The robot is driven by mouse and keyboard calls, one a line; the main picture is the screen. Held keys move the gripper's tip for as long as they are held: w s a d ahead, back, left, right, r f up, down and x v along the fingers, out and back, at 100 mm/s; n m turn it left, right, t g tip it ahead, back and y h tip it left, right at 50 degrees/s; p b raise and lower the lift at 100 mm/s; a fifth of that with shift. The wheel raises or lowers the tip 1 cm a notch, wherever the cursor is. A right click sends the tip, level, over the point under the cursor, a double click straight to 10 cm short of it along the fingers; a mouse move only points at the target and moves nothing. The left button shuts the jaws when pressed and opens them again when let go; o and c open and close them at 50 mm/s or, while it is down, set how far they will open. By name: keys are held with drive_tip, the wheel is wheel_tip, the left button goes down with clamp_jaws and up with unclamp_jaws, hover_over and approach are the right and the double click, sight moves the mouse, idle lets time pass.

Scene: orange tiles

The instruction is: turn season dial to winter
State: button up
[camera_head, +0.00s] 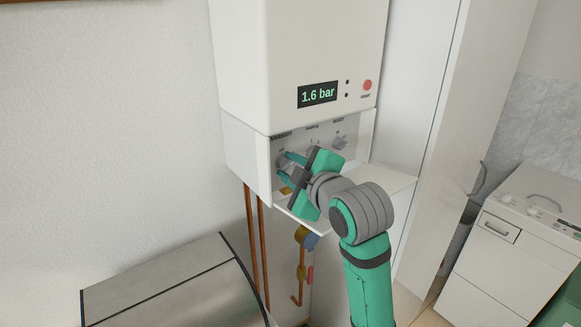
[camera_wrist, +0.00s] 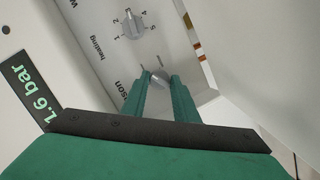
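The season dial (camera_wrist: 160,77) is a small grey knob on the boiler's lower panel, with its label partly cut off in the wrist view. In the head view it is the leftmost knob, largely hidden by my fingers. My gripper (camera_wrist: 158,82) is open, with one green fingertip on each side of the season dial; I cannot tell whether they touch it. In the head view my gripper (camera_head: 283,163) reaches into the panel recess from the front right. The dial's setting is too small to read.
The heating dial (camera_wrist: 133,25) with numbers sits beside it. The boiler (camera_head: 290,60) shows a 1.6 bar display (camera_head: 317,94) and a red reset button (camera_head: 367,84). An open flap (camera_head: 385,182) lies below the panel, with copper pipes (camera_head: 258,240) underneath.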

drive_tip(key=m+g+y, duration=0.1)
drive_tip(key=m, duration=0.2)
drive_tip(key=shift+w+d+r, duration=0.1)
drive_tip(key=shift+w+d+m+g+y, duration=0.15)
drive_tip(key=shift+m+g+y, duration=0.15)
drive_tip(key=shift+m, duration=0.9)
drive_tip(key=shift+d+m+g+y, duration=0.15)
drive_tip(key=shift+m+g+y, duration=0.2)
drive_tip(key=shift+m, duration=0.35)
drive_tip(key=shift+m+y, duration=0.55)
drive_tip(key=shift+m, duration=0.45)
drive_tip(key=shift+g, duration=0.25)
